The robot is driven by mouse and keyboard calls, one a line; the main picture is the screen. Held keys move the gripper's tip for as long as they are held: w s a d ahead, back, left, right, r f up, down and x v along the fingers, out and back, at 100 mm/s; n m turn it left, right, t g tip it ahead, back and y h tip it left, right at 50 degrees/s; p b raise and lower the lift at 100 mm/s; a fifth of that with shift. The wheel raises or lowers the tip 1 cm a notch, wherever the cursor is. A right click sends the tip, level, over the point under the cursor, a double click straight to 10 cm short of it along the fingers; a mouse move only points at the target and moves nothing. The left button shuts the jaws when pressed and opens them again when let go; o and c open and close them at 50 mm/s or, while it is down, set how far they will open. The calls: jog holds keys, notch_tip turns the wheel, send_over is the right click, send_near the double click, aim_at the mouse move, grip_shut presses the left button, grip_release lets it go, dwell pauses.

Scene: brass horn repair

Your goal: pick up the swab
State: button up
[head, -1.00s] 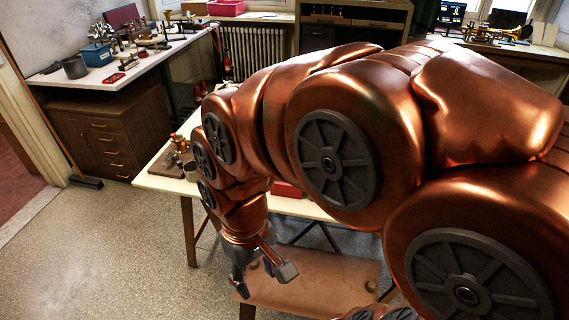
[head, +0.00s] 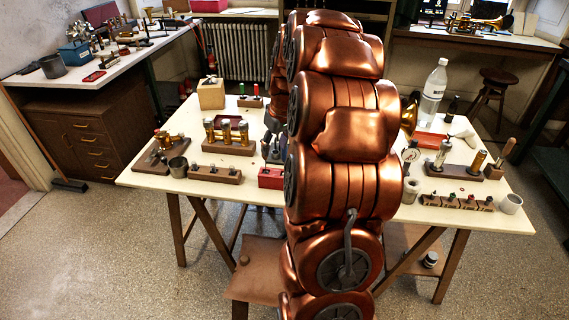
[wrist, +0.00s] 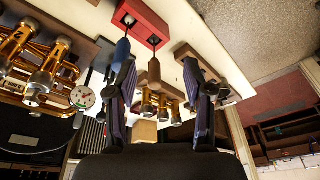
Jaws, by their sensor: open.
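I cannot clearly tell which item is the swab. In the wrist view a red block (wrist: 150,22) holds two thin tools, one with a blue handle (wrist: 122,50) and one with a brown handle (wrist: 154,72). My gripper (wrist: 162,80) is open, its dark fingers spread either side of the brown handle in the picture. Nothing is gripped, and I cannot tell the depth between them. The red block also shows in the head view (head: 270,178), on the cream table (head: 140,178) left of my arm. In the head view my arm hides most of the gripper.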

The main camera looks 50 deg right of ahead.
aim_at(283, 155)
jog(key=shift+w+d+f+p, duration=0.4)
jog(key=shift+d+f, duration=0.55)
jog(key=shift+f, duration=0.45)
jog(key=shift+w+d+f+p, duration=0.4)
jog(key=shift+d+f, duration=0.55)
jog(key=shift+f, duration=0.5)
jog(key=shift+w+d+f+p, duration=0.4)
jog(key=shift+d+f, duration=0.55)
jog(key=shift+f, duration=0.45)
jog(key=shift+c, duration=0.2)
grip_shut()
